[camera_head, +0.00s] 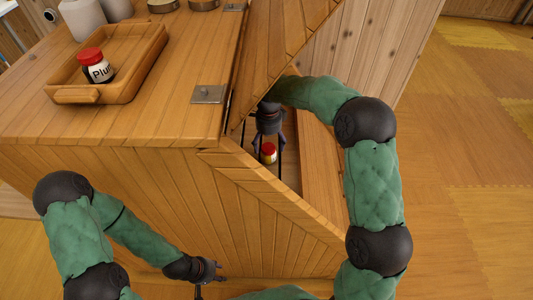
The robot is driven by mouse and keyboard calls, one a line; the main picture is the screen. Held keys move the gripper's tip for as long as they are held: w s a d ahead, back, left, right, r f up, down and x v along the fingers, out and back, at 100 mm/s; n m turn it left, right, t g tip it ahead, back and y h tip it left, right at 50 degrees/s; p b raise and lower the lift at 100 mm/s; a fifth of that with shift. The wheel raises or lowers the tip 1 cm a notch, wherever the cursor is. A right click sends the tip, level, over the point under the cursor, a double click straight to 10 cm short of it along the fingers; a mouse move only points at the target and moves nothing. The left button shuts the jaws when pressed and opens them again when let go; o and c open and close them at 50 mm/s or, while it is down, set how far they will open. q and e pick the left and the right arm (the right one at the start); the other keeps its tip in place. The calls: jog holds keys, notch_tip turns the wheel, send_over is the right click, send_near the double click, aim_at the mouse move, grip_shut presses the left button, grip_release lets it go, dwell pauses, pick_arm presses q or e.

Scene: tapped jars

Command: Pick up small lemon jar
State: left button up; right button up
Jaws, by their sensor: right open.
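A wooden tray (75,96) on the cabinet top (150,105) holds a red-lidded jar (95,66) marked "Plu…". White containers (82,18) stand behind. A raised wooden lid (285,35) and the compartment walls closely surround my right gripper. Open floor (470,150) lies at right.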

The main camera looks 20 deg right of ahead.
aim_at(269, 154)
notch_tip(269, 154, down, 3)
jog(key=shift+r+b, duration=0.15)
jog(key=shift+b, duration=0.2)
jog(key=f+b, duration=0.2)
jog(key=f, duration=0.1)
jog(key=f+b, duration=0.1)
jog(key=f, duration=0.1)
jog(key=shift+w+d, duration=0.1)
jog(key=shift+w, duration=0.25)
jog(key=shift+r, duration=0.1)
jog(key=c, duration=1.4)
jog(key=shift+r, duration=0.15)
jog(key=shift+c, duration=0.3)
